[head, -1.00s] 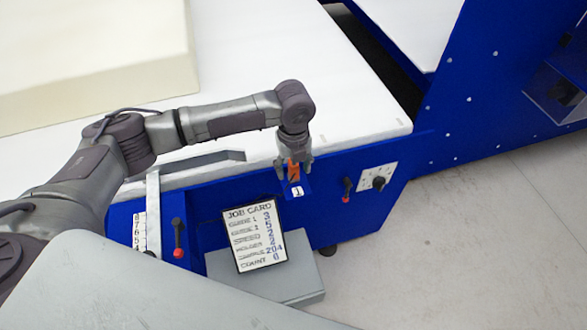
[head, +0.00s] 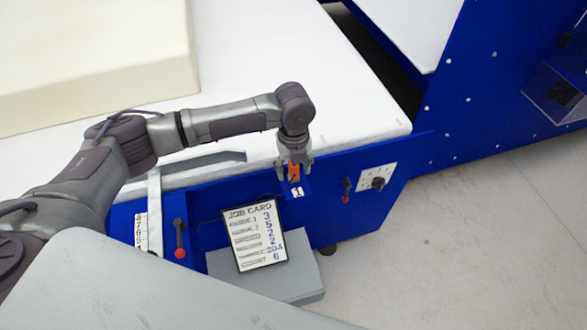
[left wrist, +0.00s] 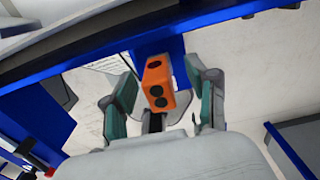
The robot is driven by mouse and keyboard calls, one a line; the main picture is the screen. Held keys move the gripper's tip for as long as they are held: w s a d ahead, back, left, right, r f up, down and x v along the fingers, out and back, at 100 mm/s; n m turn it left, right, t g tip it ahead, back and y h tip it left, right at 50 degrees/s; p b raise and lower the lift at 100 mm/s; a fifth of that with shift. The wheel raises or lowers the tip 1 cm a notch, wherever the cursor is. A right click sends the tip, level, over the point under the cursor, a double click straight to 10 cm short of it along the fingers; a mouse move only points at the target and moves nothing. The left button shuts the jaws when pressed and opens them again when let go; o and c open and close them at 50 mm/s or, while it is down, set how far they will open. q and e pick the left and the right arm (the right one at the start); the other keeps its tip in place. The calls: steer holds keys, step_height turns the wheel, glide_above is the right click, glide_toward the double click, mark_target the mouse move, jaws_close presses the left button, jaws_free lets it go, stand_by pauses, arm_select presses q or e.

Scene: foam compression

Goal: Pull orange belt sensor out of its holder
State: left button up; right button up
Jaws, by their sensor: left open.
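The orange belt sensor (head: 294,171) sits at the blue front side of the machine, above a small plate marked 1. In the left wrist view the sensor (left wrist: 157,83) is an orange block with dark round openings on its face. My left gripper (head: 294,174) is over the sensor, pointing down. Its fingers (left wrist: 160,105) are open, one on each side of the sensor, with gaps visible between them and it. The blue holder (head: 296,187) is partly hidden by the gripper and sensor. My right gripper is not in view.
A white belt bed (head: 330,100) lies behind the blue side, with a cream foam block (head: 90,60) on it. A job card (head: 254,236) stands on a grey box (head: 305,270) below.

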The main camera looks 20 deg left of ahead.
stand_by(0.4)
arm_select(q)
steer(key=shift+p, duration=0.45)
jaws_close()
steer(key=shift+r, duration=0.1)
steer(key=shift+r+p, duration=0.5)
steer(key=shift+p, duration=0.1)
steer(key=shift+r+p, duration=2.45)
